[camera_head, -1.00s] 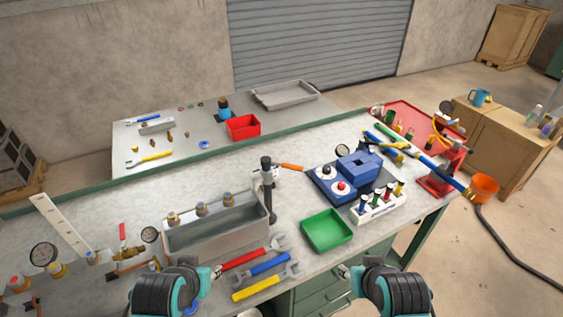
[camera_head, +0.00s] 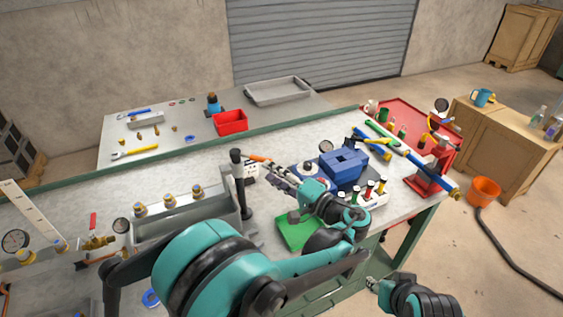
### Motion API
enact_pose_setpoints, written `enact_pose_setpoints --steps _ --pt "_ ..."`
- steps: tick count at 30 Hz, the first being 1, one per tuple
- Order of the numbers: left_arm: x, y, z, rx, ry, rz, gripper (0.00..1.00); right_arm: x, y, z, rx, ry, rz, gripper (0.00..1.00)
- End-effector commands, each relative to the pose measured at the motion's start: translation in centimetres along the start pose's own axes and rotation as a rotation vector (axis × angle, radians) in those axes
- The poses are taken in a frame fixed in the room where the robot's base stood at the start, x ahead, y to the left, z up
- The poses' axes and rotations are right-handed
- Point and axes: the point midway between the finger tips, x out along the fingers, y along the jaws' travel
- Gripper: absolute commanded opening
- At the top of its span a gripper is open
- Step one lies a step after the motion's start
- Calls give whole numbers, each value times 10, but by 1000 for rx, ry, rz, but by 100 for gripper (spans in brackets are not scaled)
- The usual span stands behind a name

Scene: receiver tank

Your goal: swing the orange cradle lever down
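The orange cradle lever (camera_head: 257,157) sticks out to the right from beside the top of a dark upright post (camera_head: 239,185). It lies close to level, tipping slightly down toward its right end. My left gripper (camera_head: 272,167) is at the lever's right end, its fingertips overlapping or just beside it. I cannot tell whether they touch it or how far they are apart. My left arm hides part of the bench front. My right gripper (camera_head: 372,283) is low at the right, off the bench's front edge and away from the lever; its fingers are too small to judge.
A blue block fixture (camera_head: 344,167) stands right of the lever, close to my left gripper. A green tray (camera_head: 295,234) lies partly under my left arm. A grey metal trough (camera_head: 165,228) is left of the post. A red stand (camera_head: 432,180) is farther right.

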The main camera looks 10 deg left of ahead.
Motion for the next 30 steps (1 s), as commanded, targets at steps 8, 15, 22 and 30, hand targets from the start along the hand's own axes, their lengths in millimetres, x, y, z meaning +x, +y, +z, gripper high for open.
enact_pose_setpoints --steps 8,15,22,30 --pt "-2 -1 -11 -12 8 -81 36 4 0 3 0 0 0 40" --pt "38 -4 -10 -11 6 -80 36 12 0 9 0 0 0 40" --pt "61 -6 -11 -11 9 -78 36 16 0 11 0 0 0 40" --pt "64 -7 -12 -11 10 -78 36 16 0 11 0 0 0 40"
